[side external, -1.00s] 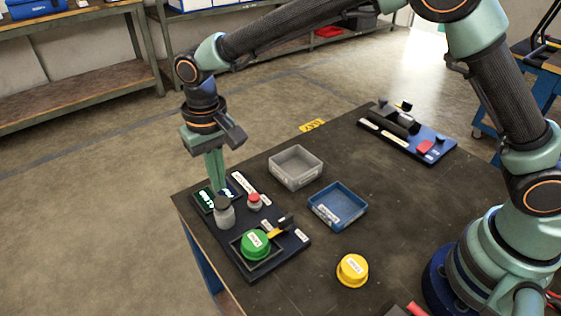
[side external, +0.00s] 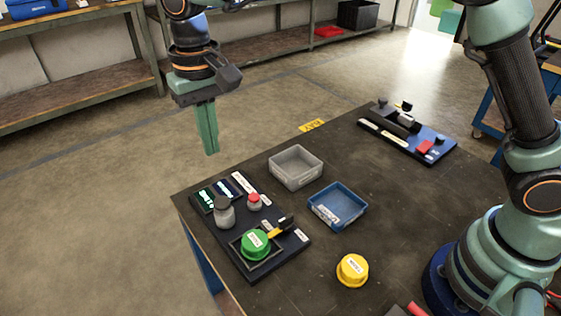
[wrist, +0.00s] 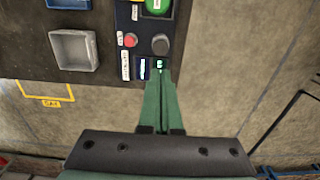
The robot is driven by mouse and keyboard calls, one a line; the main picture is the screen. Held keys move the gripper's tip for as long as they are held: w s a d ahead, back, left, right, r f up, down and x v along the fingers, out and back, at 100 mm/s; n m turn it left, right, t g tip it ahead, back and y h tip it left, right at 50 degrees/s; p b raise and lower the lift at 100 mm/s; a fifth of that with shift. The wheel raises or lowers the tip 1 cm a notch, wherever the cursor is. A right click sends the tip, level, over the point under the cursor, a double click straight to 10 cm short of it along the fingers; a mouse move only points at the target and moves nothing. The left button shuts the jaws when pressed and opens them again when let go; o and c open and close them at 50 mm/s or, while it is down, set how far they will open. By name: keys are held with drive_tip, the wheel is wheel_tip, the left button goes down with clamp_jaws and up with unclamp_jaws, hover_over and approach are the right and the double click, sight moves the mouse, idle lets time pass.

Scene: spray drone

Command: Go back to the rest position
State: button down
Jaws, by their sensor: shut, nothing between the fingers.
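My gripper (side external: 211,152) is raised in the air above and beyond the table's left corner. Its two green fingers are closed together with nothing between them. In the wrist view the closed fingers (wrist: 160,72) point toward the dark panel below. The panel (side external: 265,269) carries a lit display (side external: 228,189), a grey knob (side external: 224,212), a red button (side external: 254,202), a green cap (side external: 255,243) and a yellow-and-black switch (side external: 281,228). My gripper touches none of them.
A grey bin (side external: 295,168) and a blue tray (side external: 337,207) stand mid-table, both empty. A yellow cap (side external: 352,270) sits near the front. A blue board with parts (side external: 435,155) lies at the back right. Shelves (side external: 80,85) stand behind, across open floor.

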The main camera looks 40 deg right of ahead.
idle(0.5)
drive_tip(key=s+d+r+t, duration=0.1)
drive_tip(key=s+d+r, duration=0.15)
drive_tip(key=d, duration=0.45)
drive_tip(key=s+d+r+t, duration=0.1)
drive_tip(key=d+r, duration=0.3)
drive_tip(key=d, duration=0.3)
drive_tip(key=s+d+f+t, duration=0.2)
drive_tip(key=s+d+t, duration=0.1)
drive_tip(key=s+d, duration=0.6)
drive_tip(key=d, duration=0.4)
drive_tip(key=shift+s+t, duration=0.3)
drive_tip(key=shift+s, duration=0.05)
drive_tip(key=shift+a, duration=0.1)
